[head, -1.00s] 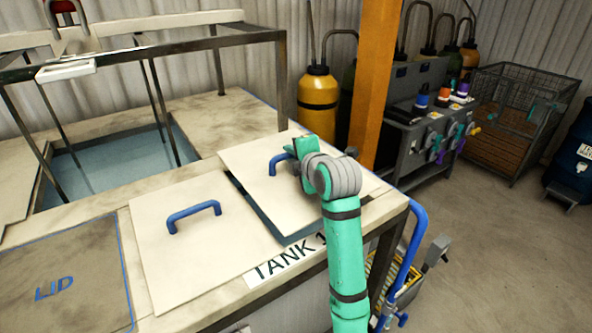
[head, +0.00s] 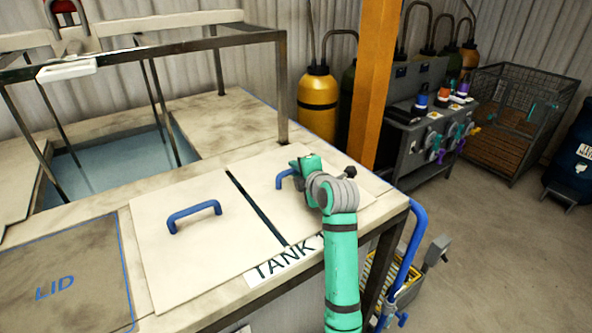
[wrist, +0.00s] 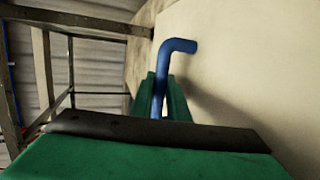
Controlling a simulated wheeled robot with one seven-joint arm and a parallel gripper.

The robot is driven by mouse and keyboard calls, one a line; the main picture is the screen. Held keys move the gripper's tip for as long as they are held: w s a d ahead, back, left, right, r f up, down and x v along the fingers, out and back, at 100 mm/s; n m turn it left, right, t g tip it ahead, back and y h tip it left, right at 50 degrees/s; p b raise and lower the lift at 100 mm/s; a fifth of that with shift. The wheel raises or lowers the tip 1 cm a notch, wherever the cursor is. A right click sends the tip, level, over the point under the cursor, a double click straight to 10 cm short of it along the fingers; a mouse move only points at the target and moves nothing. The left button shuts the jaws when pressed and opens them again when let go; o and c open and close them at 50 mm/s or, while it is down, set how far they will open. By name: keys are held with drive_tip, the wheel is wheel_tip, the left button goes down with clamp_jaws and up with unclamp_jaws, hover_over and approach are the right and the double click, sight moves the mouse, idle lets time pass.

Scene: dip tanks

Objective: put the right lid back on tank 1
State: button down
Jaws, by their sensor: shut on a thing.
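The right lid (head: 262,164) is a cream square plate with a blue handle (head: 284,179). It lies over the right part of tank 1, roughly level, with a narrow dark gap between it and the left lid (head: 180,256). Whether it is fully seated I cannot tell. My gripper (head: 300,166) is at the right lid's handle. In the wrist view my green fingers (wrist: 162,100) are shut on the blue handle, which also shows there (wrist: 174,48). The left lid lies flat with its own blue handle. The TANK 1 label (head: 282,263) is partly hidden by my arm.
An outlined LID space (head: 62,270) is bare at the left. An open tank of bluish liquid (head: 110,168) lies behind, under a metal frame (head: 200,42). An orange post (head: 376,90) stands behind the tank's right end. A blue rail (head: 414,245) runs beside the tank.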

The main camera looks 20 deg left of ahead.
drive_tip(key=c, duration=1.7)
unclamp_jaws()
drive_tip(key=shift+s+d+r, duration=0.1)
drive_tip(key=shift+s, duration=0.05)
drive_tip(key=v, duration=1.1)
drive_tip(key=shift+s+r, duration=0.2)
